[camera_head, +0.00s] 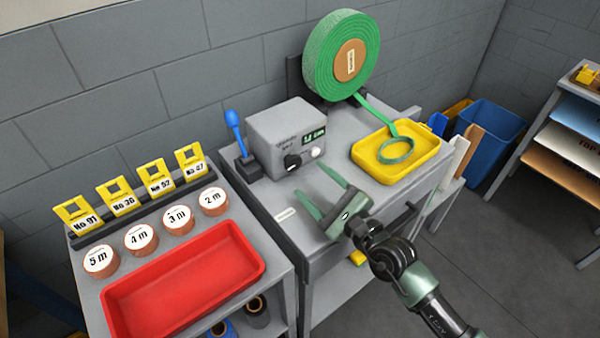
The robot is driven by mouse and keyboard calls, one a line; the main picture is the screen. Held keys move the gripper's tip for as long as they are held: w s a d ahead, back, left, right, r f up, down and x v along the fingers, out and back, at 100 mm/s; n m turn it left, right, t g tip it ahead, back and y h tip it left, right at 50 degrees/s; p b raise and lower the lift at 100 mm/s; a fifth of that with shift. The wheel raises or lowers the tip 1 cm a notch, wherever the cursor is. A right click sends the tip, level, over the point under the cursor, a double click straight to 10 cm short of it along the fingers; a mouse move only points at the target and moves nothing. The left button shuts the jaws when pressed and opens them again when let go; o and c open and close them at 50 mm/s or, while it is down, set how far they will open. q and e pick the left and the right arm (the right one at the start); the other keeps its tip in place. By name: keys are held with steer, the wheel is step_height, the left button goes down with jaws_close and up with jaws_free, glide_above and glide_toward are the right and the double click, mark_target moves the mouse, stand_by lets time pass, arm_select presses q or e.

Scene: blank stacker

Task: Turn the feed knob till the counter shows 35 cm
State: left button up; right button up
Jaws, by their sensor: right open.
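The black feed knob (292,162) is on the front of a grey feeder box (290,128). The counter (314,135) above it is a small dark display with green digits, too small to read surely. My right gripper (310,180) is open and empty, its fingertips pointing toward the box, just in front of and below the knob, apart from it. A green roll (322,62) stands behind the box. Its strip runs down to a loop (396,150) in a yellow tray (428,158). My left gripper is not in view.
A white button (316,152) sits beside the knob. A blue-handled lever (234,128) stands left of the box. On the left bench are a red tray (180,285), several round length-marked pieces and yellow numbered tags. A blue bin (492,130) stands at the right.

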mark_target(295, 165)
steer(key=x, duration=0.7)
steer(key=shift+s, duration=0.1)
steer(key=c, duration=1.4)
